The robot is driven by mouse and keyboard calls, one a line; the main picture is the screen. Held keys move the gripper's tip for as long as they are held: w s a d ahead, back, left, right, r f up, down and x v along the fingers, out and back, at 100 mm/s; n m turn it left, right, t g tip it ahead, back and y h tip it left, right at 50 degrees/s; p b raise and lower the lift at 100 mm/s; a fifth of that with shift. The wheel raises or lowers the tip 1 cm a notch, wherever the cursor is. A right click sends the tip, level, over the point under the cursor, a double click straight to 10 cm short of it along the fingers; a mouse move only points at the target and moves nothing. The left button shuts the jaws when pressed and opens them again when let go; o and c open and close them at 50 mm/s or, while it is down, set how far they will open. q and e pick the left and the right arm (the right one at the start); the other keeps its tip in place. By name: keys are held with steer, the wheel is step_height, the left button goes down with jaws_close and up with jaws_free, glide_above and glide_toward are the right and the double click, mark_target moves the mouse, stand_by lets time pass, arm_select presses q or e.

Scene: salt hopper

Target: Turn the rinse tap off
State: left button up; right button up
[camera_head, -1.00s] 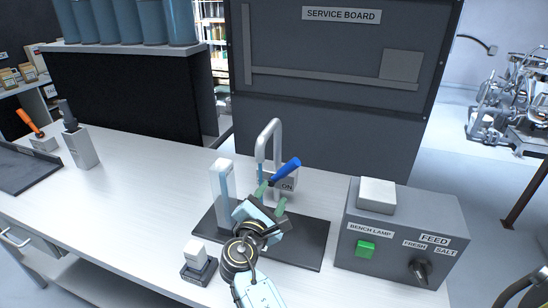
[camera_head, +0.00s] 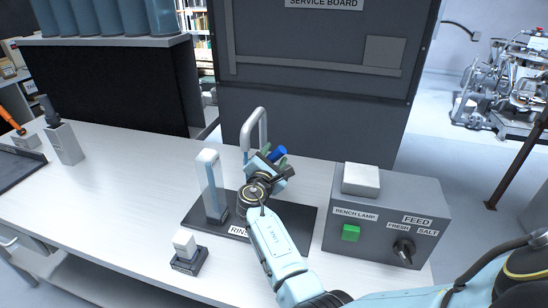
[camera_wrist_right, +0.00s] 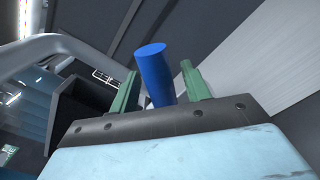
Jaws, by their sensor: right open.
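The rinse tap has a grey bent spout (camera_head: 254,122) that rises at the back of a black mat (camera_head: 296,222). Its blue lever (camera_head: 278,153) is mostly hidden by my right gripper in the head view. My right gripper (camera_head: 269,160) is open at the lever. In the right wrist view the blue lever (camera_wrist_right: 151,62) stands between the two green fingers (camera_wrist_right: 161,86), with gaps visible on both sides. The lever's base and the ON label are hidden. My left gripper is out of view.
A clear upright column (camera_head: 211,185) stands on the mat, left of my arm. A small block on a dark base (camera_head: 186,252) is in front. A grey feed box (camera_head: 388,207) with a green button and dark knob is at right.

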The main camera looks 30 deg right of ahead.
steer(key=shift+c, duration=0.2)
jaws_close()
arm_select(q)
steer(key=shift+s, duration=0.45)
